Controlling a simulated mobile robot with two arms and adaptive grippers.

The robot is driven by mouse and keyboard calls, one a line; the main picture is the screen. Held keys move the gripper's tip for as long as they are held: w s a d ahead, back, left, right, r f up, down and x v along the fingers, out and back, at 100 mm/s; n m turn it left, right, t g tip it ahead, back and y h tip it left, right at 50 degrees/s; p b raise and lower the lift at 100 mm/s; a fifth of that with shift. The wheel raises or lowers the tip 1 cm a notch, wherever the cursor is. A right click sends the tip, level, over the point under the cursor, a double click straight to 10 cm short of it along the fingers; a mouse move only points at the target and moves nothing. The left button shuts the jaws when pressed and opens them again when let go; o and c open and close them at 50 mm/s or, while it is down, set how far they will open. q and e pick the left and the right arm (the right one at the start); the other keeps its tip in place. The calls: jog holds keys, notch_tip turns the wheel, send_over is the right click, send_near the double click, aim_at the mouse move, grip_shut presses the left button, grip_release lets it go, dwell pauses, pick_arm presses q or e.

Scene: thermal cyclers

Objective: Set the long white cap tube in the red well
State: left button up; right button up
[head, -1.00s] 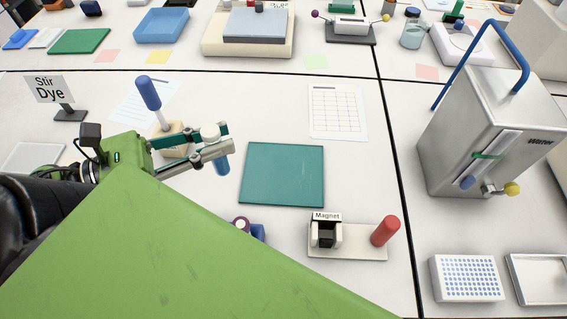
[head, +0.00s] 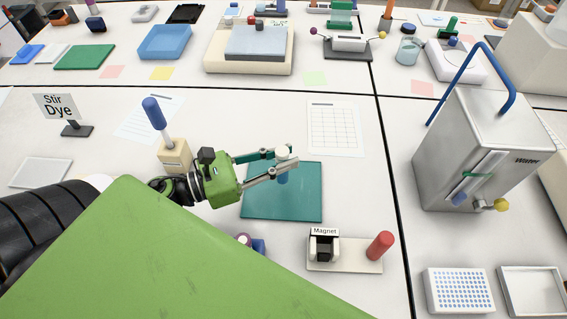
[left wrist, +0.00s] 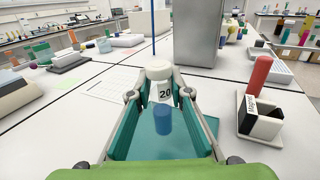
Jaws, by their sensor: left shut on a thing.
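The white cap tube (head: 283,178) has a white cap and a blue lower part. It also shows in the left wrist view (left wrist: 163,120), with a "20" label below the cap. My left gripper (head: 284,165) is shut on it just below the cap and holds it upright above the teal mat (head: 262,203). In the left wrist view, the fingertips (left wrist: 160,97) lie on both sides of the tube. I cannot make out a red well. A red cylinder (head: 380,245) stands on the Magnet stand (head: 345,262). My right gripper is not in view.
A small blue and white object (head: 257,245) is partly hidden by my green arm part. A metal Water tank (head: 455,150) stands to the right, with a blue-dotted plate (head: 460,290) in front. A beige block (head: 174,156) with a blue-handled tool stands behind my left wrist.

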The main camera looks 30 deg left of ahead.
pick_arm(q)
jog(key=shift+w+d+f+p, duration=0.15)
jog(key=shift+f+p, duration=0.3)
jog(key=shift+f, duration=1.25)
jog(key=shift+f, duration=0.2)
jog(key=o, duration=1)
jog(key=shift+r, duration=0.1)
